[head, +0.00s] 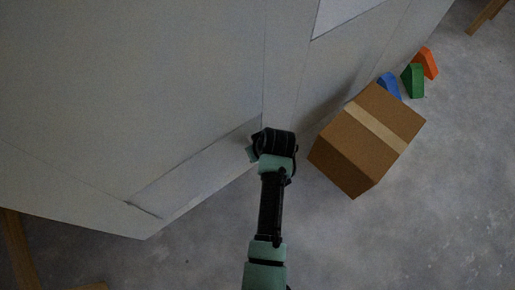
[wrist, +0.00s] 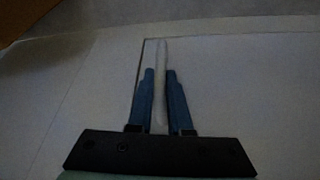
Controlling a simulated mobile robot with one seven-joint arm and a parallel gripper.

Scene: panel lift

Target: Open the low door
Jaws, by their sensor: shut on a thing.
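The low door (head: 195,178) is a pale grey panel low in the large grey cabinet front, left of my arm in the head view. A dark seam runs along its top edge. My gripper (head: 256,150) is at the door's right end, its fingertips mostly hidden by my wrist. In the wrist view, the two blue fingers of my gripper (wrist: 159,75) are closed around a pale, narrow bar (wrist: 161,55), which looks like the door's handle. A dark seam shows just left of the bar. I cannot tell whether the door is slightly ajar.
A taped cardboard box (head: 350,158) stands on the floor close to the right of my wrist. Blue (head: 389,86), green (head: 413,80) and orange (head: 427,62) blocks lie behind it. Wooden legs show at lower left (head: 18,245) and top right (head: 487,14). The floor in front is clear.

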